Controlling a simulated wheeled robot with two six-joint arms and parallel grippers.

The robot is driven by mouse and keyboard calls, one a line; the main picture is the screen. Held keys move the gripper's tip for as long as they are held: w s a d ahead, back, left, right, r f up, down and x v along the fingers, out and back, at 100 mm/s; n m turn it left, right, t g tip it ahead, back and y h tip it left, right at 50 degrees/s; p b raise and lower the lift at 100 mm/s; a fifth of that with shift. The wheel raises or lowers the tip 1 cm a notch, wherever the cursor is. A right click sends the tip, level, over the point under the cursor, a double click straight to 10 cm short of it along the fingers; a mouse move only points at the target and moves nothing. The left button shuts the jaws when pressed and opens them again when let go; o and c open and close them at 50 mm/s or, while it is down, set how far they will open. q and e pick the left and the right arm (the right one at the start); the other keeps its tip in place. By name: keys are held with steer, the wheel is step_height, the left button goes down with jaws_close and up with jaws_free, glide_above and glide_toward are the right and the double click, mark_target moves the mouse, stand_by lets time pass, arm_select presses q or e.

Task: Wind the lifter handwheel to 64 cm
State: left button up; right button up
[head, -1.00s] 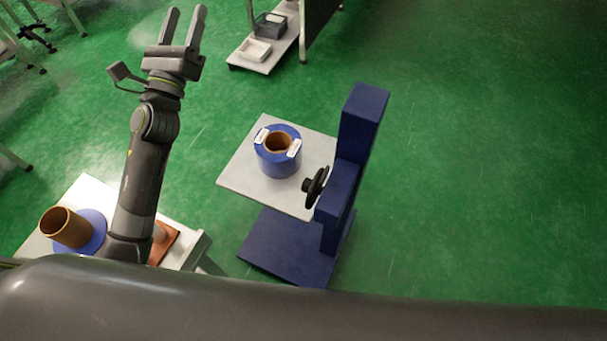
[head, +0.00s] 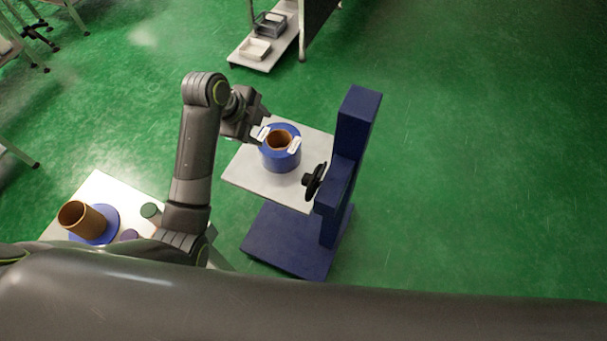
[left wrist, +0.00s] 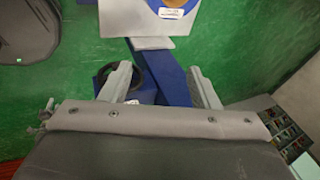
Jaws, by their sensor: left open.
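The blue lifter (head: 357,130) stands on the green floor with a pale platform (head: 250,179) on its left side. Its black handwheel (head: 313,182) is on the column, at the platform's right edge. My left gripper (head: 262,117) is above the platform's far left part, left of the handwheel and apart from it. In the left wrist view the left gripper (left wrist: 162,85) is open and empty. The dark wheel ring (left wrist: 137,76) shows there partly behind one finger, with the blue lifter (left wrist: 172,75) between the fingers. I cannot read a height scale. My right gripper is out of view.
A blue roll with a brown core (head: 281,160) and white labels sits on the platform, close to my left gripper. A side table (head: 97,186) at lower left holds a brown tube (head: 82,218) on a blue disc. Floor right of the lifter is clear.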

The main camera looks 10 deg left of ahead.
arm_select(q)
steer(key=s+d+m+g+h, duration=0.1)
steer(key=s+d+g, duration=0.2)
steer(key=s, duration=0.2)
steer(key=b, duration=0.5)
glide_toward(304, 176)
steer(key=p+x, duration=0.1)
steer(key=x, duration=0.9)
steer(key=shift+s+f+p, duration=0.1)
steer(key=shift+f+p, duration=0.1)
steer(key=shift+p, duration=0.2)
steer(key=c, duration=1)
steer(key=shift+o, duration=0.2)
